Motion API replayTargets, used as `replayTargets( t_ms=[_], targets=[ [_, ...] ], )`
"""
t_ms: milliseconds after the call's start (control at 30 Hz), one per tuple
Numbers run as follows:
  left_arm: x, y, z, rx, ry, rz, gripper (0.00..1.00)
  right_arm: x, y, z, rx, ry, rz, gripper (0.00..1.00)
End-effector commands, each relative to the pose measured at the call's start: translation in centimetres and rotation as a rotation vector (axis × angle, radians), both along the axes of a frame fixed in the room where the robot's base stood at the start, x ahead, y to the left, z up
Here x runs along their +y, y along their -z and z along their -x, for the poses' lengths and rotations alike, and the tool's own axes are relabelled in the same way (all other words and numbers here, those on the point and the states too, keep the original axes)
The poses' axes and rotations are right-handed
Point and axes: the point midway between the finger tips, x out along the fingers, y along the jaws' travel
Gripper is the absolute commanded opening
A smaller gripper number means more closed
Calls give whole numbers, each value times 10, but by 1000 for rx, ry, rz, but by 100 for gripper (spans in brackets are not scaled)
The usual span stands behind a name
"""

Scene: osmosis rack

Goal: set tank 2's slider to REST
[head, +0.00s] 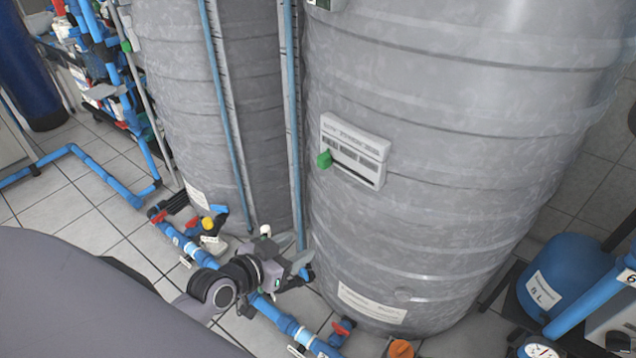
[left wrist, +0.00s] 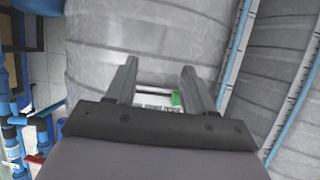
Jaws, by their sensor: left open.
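A white slider panel (head: 357,142) with printed lettering is fixed to the large grey tank (head: 440,220) on the right of the head view. Its green slider knob (head: 324,159) sits at the panel's left end; the lettering is too small to read. My left gripper (head: 285,257) is open and empty, below and left of the panel, apart from it. In the left wrist view, the fingers (left wrist: 160,85) frame the panel (left wrist: 152,107) and green knob (left wrist: 176,99), seen beyond them upside down. The gripper's body hides part of the panel there. My right gripper is not in view.
A second grey tank (head: 195,90) stands at left, with blue vertical pipes (head: 294,110) between the tanks. Blue floor piping (head: 170,232) with red-handled valves runs under my left gripper. A blue vessel (head: 565,275) stands at right. Space before the panel is clear.

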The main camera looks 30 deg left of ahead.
Motion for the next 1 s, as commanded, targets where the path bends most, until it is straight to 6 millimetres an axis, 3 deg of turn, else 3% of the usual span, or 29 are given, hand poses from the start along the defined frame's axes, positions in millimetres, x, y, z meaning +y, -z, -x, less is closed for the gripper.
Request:
replayTargets(
  t_ms=[33,200,400,667,1000],
  targets=[
    [8,6,-16,-39,4,6,53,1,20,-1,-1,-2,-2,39],
    [28,-15,-57,-162,25,38,53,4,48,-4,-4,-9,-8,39],
    [48,-48,-89,-303,53,72,53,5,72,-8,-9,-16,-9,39],
    [58,-75,-103,-391,71,90,53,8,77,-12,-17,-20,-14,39],
    [49,-77,-136,-394,70,94,53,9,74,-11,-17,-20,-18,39]
  ],
)
